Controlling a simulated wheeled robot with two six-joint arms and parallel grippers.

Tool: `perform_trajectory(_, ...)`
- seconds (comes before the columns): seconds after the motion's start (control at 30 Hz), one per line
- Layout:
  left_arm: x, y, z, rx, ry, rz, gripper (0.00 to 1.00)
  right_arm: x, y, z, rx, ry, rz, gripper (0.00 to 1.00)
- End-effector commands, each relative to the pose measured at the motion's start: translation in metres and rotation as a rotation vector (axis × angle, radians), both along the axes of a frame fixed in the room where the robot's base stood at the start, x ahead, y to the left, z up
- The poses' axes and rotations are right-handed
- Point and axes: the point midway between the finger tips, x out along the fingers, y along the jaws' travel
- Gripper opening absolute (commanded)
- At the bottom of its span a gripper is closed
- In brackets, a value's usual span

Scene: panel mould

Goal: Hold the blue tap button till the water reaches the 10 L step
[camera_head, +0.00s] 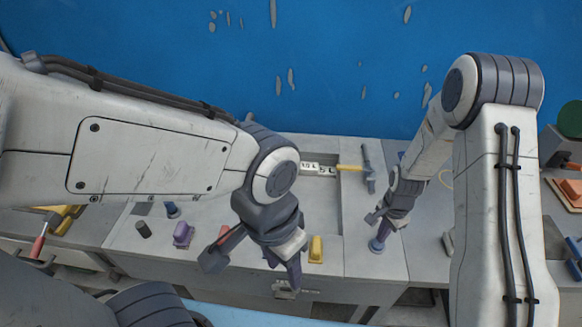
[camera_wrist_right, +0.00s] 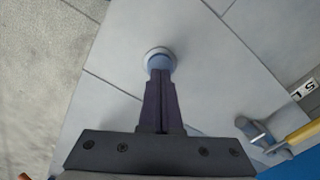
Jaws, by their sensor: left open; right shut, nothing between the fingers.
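The blue tap button (camera_head: 376,247) is a round blue knob on the grey worktop, and it also shows in the right wrist view (camera_wrist_right: 159,53). My right gripper (camera_head: 381,234) is shut and empty, pointing down with its fingertips (camera_wrist_right: 160,74) at the button. They appear to touch it; I cannot tell how far it is pressed. The blue-grey tap (camera_head: 368,167) with a yellow bar stands behind, beside a recessed basin. A white step scale (camera_head: 318,169) with black marks lies at the basin's back. No water level can be made out. My left gripper (camera_head: 252,270) is open and empty over the worktop's front.
A yellow block (camera_head: 316,249) stands between the grippers. A purple block (camera_head: 182,234) and a dark cylinder (camera_head: 143,229) stand at the left. An orange piece (camera_head: 567,192) lies at the far right. A blue wall (camera_head: 330,70) closes the back.

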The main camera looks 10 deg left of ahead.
Motion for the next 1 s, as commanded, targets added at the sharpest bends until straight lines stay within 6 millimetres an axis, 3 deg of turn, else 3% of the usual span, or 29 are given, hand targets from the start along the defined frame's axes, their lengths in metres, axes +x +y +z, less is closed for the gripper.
perform_trajectory(0.37,0.000,0.000,-0.001,0.000,0.000,0.000,0.49,0.000,0.000,-0.002,0.000,0.000,0.000,0.00)
perform_trajectory(1.0,0.000,0.000,-0.016,0.000,0.000,0.000,0.49,0.000,0.000,-0.021,0.000,0.000,0.000,0.00)
